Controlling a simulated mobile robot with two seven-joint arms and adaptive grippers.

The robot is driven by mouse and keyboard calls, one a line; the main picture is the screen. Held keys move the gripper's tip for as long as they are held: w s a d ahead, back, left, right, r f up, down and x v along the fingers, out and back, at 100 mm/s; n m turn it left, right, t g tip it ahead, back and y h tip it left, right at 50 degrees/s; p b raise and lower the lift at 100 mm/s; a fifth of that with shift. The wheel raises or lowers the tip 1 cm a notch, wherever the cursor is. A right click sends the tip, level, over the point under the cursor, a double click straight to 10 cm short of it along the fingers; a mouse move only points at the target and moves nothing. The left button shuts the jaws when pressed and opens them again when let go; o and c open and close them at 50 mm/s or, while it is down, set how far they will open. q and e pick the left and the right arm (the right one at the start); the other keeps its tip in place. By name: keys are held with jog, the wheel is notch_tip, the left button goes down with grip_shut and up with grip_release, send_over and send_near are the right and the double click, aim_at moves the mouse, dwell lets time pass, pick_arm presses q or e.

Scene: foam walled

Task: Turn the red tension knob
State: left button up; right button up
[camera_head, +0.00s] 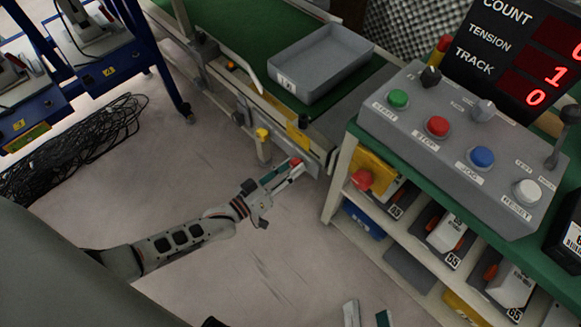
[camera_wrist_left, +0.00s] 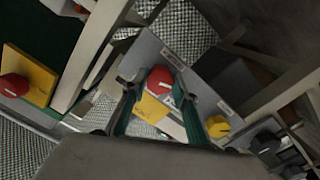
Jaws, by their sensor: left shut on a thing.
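The red tension knob (camera_head: 296,161) sits on the grey machine side plate below the green conveyor. My left gripper (camera_head: 289,172) reaches it from the lower left. In the left wrist view the red knob (camera_wrist_left: 160,79) lies between the two fingertips, and the left gripper (camera_wrist_left: 153,92) is closed around it. A white mark shows on the knob's face. The fingers hide part of its sides. Two fingertips of my right gripper (camera_head: 367,315) show at the bottom edge of the head view, spread apart and empty, far from the knob.
A yellow knob (camera_head: 262,134) is left of the red one. A red button on a yellow box (camera_head: 372,172) is to the right. The control panel (camera_head: 455,150) stands on the green-topped shelf. The display (camera_head: 520,50) shows 1 beside TENSION. Black cables (camera_head: 75,150) lie at left.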

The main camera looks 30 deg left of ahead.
pick_arm(q)
jog(key=m, duration=0.5)
jog(key=shift+m, duration=0.3)
jog(key=m, duration=0.5)
jog(key=shift+s, duration=0.1)
jog(key=shift+m+y+b, duration=0.6)
jog(key=shift+m+b, duration=0.6)
jog(key=shift+m, duration=4.9)
pick_arm(e)
jog(key=shift+s+a+m, duration=0.25)
jog(key=shift+a+m, duration=0.7)
jog(key=shift+m, duration=0.55)
pick_arm(q)
jog(key=o, duration=1.1)
pick_arm(e)
jog(key=shift+f, duration=0.1)
